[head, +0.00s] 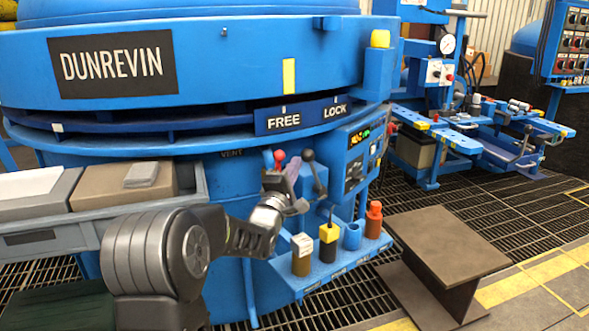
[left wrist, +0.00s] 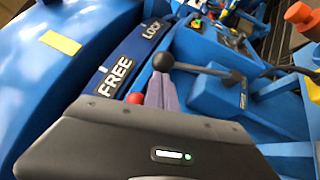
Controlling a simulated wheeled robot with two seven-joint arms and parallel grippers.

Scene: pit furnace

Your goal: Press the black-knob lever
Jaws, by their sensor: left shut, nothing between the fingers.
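The black-knob lever (head: 309,156) stands on the blue furnace's front, its dark rod sloping down to the right from the ball knob. In the left wrist view the black knob (left wrist: 163,62) is just beyond my fingertips, with its rod running to the right. My left gripper (head: 292,170) is shut and empty, its purplish fingers between the red knob and the black knob in the head view. The fingers also show in the left wrist view (left wrist: 160,90). I cannot tell whether they touch the black knob. My right gripper is not in view.
A red-knob lever (head: 279,157) is close to the left of my fingers. A blue shelf (head: 330,265) with several coloured posts is below right. The FREE/LOCK plate (head: 300,116) is above. A grey bench (head: 80,225) is at left, and a brown steel beam (head: 445,245) at right.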

